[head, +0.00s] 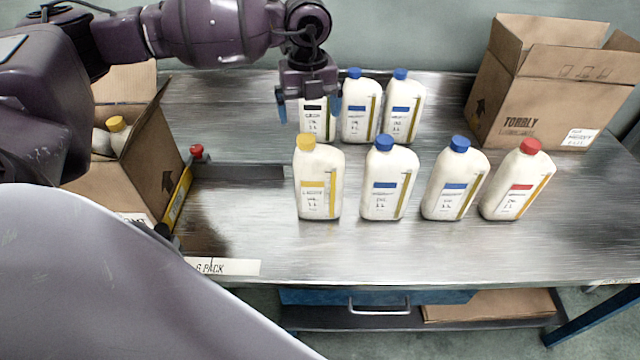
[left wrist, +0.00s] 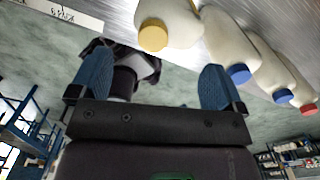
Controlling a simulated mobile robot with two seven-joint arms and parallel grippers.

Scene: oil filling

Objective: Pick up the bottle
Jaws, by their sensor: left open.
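My left gripper (head: 308,104) is open and points down at the back of the table. Its blue fingertips show on both sides of a white bottle with a black label (head: 316,122), whose top is hidden behind the gripper. I cannot tell whether they touch it. Two blue-capped bottles (head: 361,108) (head: 403,108) stand to its right. In front stand a yellow-capped bottle (head: 319,180), two blue-capped bottles (head: 391,180) (head: 455,182) and a red-capped bottle (head: 516,182). The left wrist view shows the yellow cap (left wrist: 153,36) beyond the open fingers (left wrist: 155,82). My right gripper is out of view.
An open cardboard box (head: 550,90) stands at the back right of the metal table (head: 420,255). Another open box (head: 135,165) at the left holds bottles, one yellow-capped. A red-knobbed tool or fixture (head: 197,152) is beside it. The table's front middle is clear.

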